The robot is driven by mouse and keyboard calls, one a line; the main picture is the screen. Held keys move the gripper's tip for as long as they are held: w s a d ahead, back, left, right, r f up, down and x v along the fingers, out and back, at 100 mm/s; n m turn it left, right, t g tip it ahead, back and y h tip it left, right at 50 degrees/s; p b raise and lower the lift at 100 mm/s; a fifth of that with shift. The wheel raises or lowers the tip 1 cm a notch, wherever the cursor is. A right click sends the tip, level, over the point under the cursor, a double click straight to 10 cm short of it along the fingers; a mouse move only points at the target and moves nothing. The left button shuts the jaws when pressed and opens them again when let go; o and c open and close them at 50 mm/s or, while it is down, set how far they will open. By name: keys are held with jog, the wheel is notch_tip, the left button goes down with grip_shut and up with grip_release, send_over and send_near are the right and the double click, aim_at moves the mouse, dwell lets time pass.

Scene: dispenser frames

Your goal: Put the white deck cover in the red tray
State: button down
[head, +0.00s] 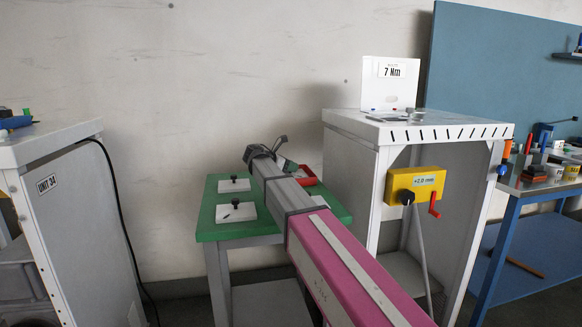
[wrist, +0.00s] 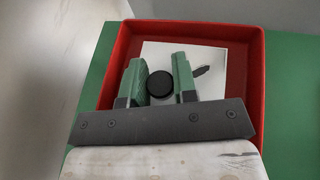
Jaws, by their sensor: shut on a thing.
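In the wrist view, my gripper (wrist: 159,66) is shut on the black knob (wrist: 161,85) of a white deck cover (wrist: 225,54). The cover shows inside the outline of the red tray (wrist: 118,46); I cannot tell whether it rests on the tray floor or hangs above it. A dark mark shows on the cover's right part. In the head view, the red tray (head: 311,181) shows only in part behind my arm, and the held cover and my fingers are hidden. Two other white plates with black knobs lie on the green table, one farther back (head: 228,187) and one nearer (head: 246,213).
The green table (head: 208,230) carries the tray and plates. A white cabinet (head: 349,180) with a yellow box (head: 400,184) and red handle stands close to the right. Another cabinet (head: 70,200) stands at left. A blue bench (head: 505,200) is at far right.

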jog(key=shift+s+f, duration=0.1)
jog(key=shift+f, duration=0.35)
jog(key=c, duration=0.9)
grip_release()
jog(key=shift+f, duration=0.1)
jog(key=shift+r, duration=0.45)
jog(key=v, duration=1.2)
jog(key=shift+r, duration=0.35)
